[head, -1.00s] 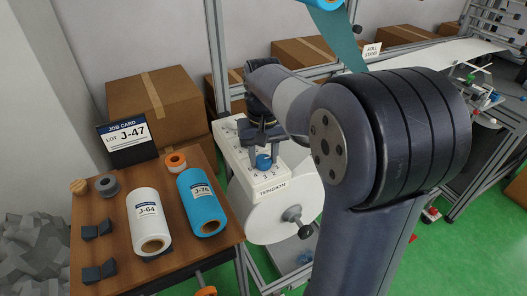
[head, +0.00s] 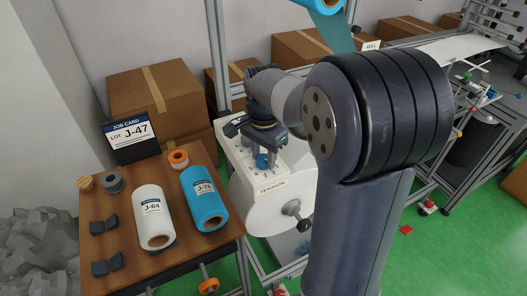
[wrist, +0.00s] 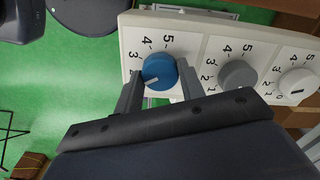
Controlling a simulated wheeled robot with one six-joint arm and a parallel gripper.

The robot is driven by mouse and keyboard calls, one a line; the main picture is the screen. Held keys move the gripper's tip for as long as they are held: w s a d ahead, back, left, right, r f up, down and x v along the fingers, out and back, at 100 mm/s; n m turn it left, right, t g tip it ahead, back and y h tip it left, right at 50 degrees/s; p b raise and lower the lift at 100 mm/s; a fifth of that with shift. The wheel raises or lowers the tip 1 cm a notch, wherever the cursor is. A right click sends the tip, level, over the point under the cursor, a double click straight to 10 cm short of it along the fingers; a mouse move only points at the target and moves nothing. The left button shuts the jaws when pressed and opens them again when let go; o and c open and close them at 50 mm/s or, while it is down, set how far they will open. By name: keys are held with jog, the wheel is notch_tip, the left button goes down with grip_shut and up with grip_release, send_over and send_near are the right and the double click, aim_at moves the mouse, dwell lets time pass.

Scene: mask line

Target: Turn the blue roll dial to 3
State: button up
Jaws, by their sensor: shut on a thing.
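The blue roll dial (wrist: 159,71) is on the white tension panel (wrist: 190,40), at the left end of a row of dials in the wrist view. Its white mark points to the lower left, below the printed 3, near the low numbers partly hidden by a finger. My gripper (wrist: 160,88) is shut on the blue dial, one finger on each side. In the head view the blue dial (head: 262,160) shows between the fingers of my gripper (head: 262,152), at the front of the panel.
Beside the blue dial are a grey dial (wrist: 238,76) and a white dial (wrist: 297,84). A wooden table (head: 100,225) with a white roll (head: 153,217), a blue roll (head: 203,198) and a job card (head: 128,137) reading J-47 stands left of the panel.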

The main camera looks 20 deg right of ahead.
aim_at(264, 159)
jog(key=m+p, duration=0.1)
jog(key=m, duration=0.4)
jog(key=shift+r+m, duration=0.1)
jog(key=shift+m, duration=0.2)
jog(key=shift+m+p, duration=0.45)
jog(key=shift+m, duration=1.75)
jog(key=o, duration=1)
notch_tip(264, 159, up, 11)
jog(key=shift+f, duration=0.15)
jog(key=shift+f, duration=0.15)
